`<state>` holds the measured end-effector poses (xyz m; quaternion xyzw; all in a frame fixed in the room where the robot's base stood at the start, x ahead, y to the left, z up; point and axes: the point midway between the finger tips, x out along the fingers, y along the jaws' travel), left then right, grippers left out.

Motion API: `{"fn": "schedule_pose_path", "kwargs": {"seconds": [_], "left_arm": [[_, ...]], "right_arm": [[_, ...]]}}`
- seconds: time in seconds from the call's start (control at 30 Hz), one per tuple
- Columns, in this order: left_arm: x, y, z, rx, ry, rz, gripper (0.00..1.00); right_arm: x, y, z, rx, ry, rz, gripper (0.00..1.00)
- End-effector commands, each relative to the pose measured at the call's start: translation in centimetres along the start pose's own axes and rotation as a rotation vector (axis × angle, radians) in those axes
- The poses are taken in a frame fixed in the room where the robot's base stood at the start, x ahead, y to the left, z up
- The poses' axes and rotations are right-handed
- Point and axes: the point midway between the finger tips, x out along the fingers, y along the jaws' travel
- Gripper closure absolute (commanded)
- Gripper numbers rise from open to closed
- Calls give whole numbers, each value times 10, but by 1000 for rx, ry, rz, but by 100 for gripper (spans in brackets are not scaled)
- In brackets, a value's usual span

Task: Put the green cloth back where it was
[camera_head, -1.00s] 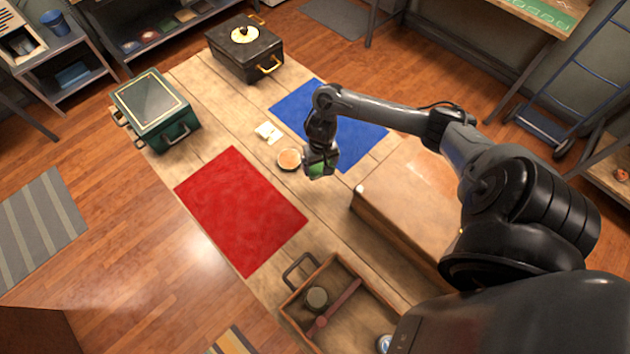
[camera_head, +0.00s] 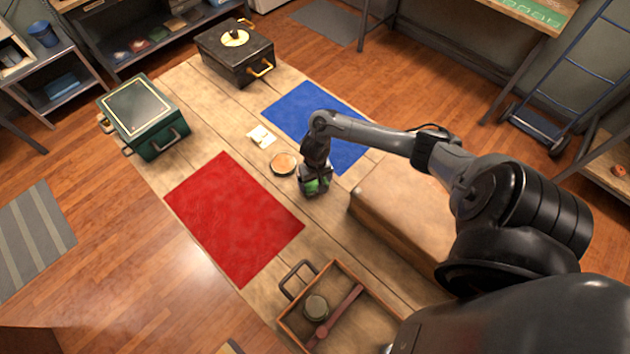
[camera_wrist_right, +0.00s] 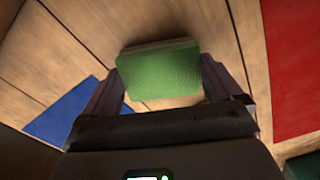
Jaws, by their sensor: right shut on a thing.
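The green cloth (camera_head: 317,187) is a small folded pad between the fingers of my right gripper (camera_head: 314,183). In the right wrist view, the cloth (camera_wrist_right: 160,74) sits between the two dark fingers, with bare wooden planks around it. My right gripper is shut on it, over the tabletop between the red mat (camera_head: 234,219) and the blue mat (camera_head: 290,107). I cannot tell whether the cloth touches the table. My left gripper is not in view.
A round orange dish (camera_head: 283,164) and a small white item (camera_head: 261,136) lie beyond the gripper. A brown block (camera_head: 405,205) stands close on its right. An open tray (camera_head: 341,267) is at the front. A green case (camera_head: 150,123) and a black case (camera_head: 236,64) stand farther back.

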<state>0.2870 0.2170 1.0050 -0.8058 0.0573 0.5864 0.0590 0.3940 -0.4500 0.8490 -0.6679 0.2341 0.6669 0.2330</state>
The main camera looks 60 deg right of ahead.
Motion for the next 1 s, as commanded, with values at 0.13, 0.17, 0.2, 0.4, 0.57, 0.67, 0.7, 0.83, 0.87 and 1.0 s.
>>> {"fn": "schedule_pose_path", "kwargs": {"seconds": [0.13, 0.17, 0.2, 0.4, 0.57, 0.67, 0.7, 0.83, 0.87, 1.0], "left_arm": [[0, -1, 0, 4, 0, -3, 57], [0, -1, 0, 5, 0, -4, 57], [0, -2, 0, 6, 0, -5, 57], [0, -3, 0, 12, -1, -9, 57], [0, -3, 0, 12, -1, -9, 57], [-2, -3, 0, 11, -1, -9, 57], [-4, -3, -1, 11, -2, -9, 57], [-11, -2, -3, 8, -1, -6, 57], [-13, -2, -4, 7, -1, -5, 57], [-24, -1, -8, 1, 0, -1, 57]], "right_arm": [[0, 0, 0, 0, 0, 0, 41], [1, 0, 0, 0, 0, 0, 41], [2, 0, 0, 0, 0, 0, 41], [3, 0, 0, -1, 0, 0, 0], [2, 0, 0, -1, 0, -1, 0], [-5, 0, -1, 0, 2, 0, 0], [-9, 0, -1, 0, 2, -1, 0], [-28, 0, -1, -2, 3, -1, 0], [-33, 0, -1, -2, 3, -1, 0], [-62, 0, -2, -3, 4, 0, 0]]}}
